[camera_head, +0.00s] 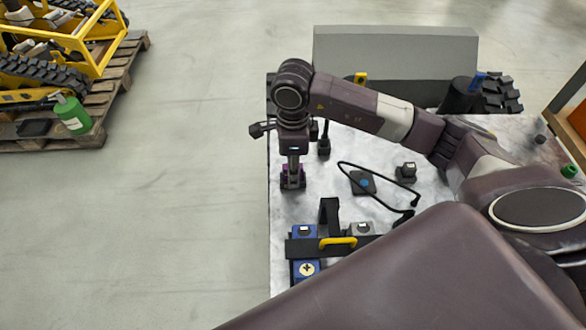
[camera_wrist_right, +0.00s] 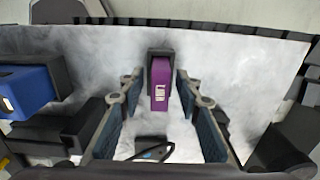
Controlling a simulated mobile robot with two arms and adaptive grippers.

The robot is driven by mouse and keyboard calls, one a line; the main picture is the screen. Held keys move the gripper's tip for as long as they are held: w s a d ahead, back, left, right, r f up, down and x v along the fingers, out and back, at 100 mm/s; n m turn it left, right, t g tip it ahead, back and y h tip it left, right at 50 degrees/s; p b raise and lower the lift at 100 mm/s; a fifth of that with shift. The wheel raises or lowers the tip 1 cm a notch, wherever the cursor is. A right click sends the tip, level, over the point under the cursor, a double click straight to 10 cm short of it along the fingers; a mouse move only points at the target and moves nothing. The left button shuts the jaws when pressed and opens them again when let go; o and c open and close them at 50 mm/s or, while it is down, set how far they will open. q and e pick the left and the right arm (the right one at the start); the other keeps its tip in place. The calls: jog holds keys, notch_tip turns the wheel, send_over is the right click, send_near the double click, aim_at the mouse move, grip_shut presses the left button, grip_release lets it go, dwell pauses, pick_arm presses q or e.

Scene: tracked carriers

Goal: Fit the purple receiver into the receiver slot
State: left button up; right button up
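The purple receiver (camera_wrist_right: 160,85) sits upright in a black holder (camera_wrist_right: 161,54) on the light marbled worktop. In the head view it shows as a purple bit (camera_head: 285,172) at the left edge of the worktop. My right gripper (camera_head: 293,170) points down over it, and its fingers partly hide it. In the right wrist view my right gripper (camera_wrist_right: 158,92) is open, one finger on each side of the receiver, with visible gaps between. I cannot clearly pick out the receiver slot. My left gripper is not in view.
A blue block (camera_head: 303,268) with a black bracket and a yellow handle (camera_head: 338,242) stands toward the front. A black cable (camera_head: 380,195) and small dark parts lie on the worktop (camera_head: 330,175). A grey box (camera_head: 395,52) is behind. A pallet (camera_head: 120,75) holds yellow tracked machinery.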

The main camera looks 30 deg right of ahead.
jog(key=shift+r, duration=0.2)
jog(key=shift+w+r, duration=0.1)
jog(key=shift+r, duration=0.25)
notch_tip(320, 180, up, 10)
jog(key=shift+b, duration=0.75)
jog(key=shift+r, duration=0.65)
jog(key=shift+f, duration=0.1)
